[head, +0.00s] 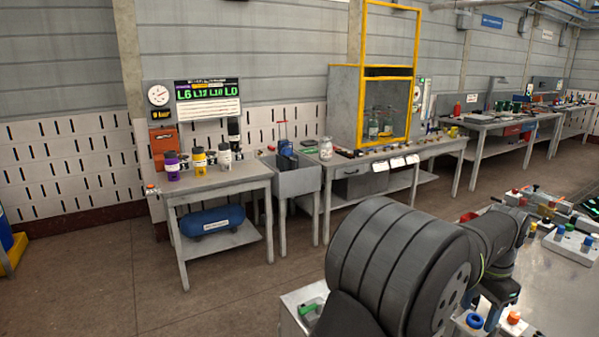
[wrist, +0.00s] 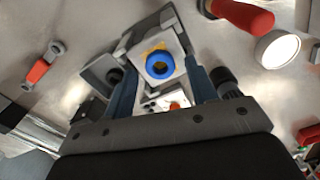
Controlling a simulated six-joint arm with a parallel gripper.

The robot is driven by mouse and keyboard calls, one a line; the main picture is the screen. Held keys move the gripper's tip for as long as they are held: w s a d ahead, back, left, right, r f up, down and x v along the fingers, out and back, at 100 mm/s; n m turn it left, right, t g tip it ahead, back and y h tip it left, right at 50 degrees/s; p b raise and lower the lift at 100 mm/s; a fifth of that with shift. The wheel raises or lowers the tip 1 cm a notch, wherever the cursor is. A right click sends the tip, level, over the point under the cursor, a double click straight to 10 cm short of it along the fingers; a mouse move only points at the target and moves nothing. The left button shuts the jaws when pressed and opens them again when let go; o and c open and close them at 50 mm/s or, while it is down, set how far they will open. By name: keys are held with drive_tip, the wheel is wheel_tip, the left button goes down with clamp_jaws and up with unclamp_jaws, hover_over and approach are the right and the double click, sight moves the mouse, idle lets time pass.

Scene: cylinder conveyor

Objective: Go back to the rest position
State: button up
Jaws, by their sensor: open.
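My gripper (wrist: 161,68) shows in the wrist view with its two fingers apart and nothing clasped between them. In the head view my arm's large dark joint fills the lower middle and reaches right over the metal table; the fingers cannot be made out there. No marker of a rest position is visible.
The metal table (head: 543,295) holds several small fixtures with coloured knobs. In the wrist view a red-handled lamp-like tool (wrist: 245,18) lies at upper right and a red part (wrist: 38,70) at left. Benches and a sink (head: 293,180) stand by the wall; the floor between is clear.

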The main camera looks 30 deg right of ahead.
drive_tip(key=shift+f, duration=0.4)
drive_tip(key=shift+r, duration=1.7)
